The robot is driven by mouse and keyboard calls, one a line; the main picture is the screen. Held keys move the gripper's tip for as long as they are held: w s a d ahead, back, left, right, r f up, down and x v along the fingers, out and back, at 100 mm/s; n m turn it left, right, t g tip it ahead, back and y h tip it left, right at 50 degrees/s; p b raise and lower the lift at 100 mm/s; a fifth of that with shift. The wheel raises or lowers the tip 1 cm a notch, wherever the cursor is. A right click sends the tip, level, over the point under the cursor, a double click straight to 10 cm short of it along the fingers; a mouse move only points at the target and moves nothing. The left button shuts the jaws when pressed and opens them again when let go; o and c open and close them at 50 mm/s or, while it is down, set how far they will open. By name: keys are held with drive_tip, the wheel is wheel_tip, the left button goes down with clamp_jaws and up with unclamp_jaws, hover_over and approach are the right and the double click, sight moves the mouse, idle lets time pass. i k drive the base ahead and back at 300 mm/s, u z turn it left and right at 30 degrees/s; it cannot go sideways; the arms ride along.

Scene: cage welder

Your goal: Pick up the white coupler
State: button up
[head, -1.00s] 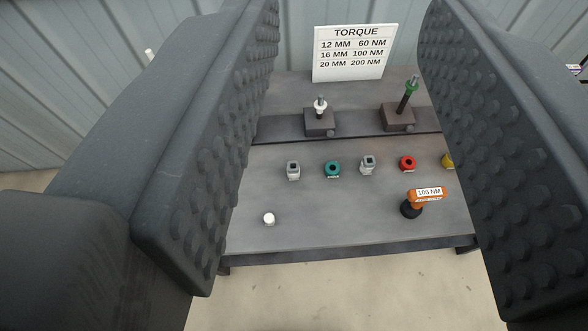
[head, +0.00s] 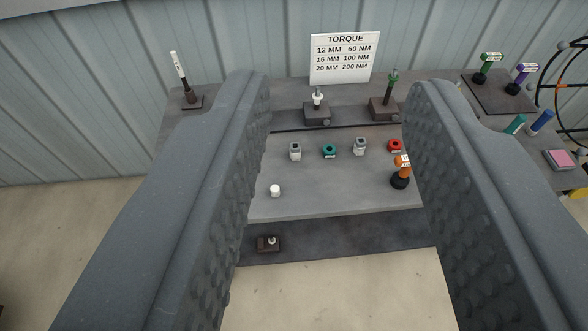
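A small white cylinder (head: 275,191), which looks like a white coupler, stands on the near left part of the grey bench (head: 330,195). A white collar (head: 318,97) also sits on a post on a dark block at the bench's back; I cannot tell which is the coupler meant. My gripper (head: 339,85) is open and empty, its two ribbed fingers framing the bench left and right. The white cylinder appears between the fingers, close to the left one, with nothing touching it.
Several sockets, including a green ring (head: 329,151) and a red ring (head: 395,146), form a row. An orange-topped 100 NM tool (head: 402,172) stands by the right finger. A torque sign (head: 344,59) stands behind. A lower shelf (head: 350,239) holds a small block (head: 268,243).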

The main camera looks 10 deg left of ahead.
sight(295, 151)
drive_tip(key=z, duration=0.3)
drive_tip(key=i, duration=1.1)
drive_tip(key=u, duration=0.1)
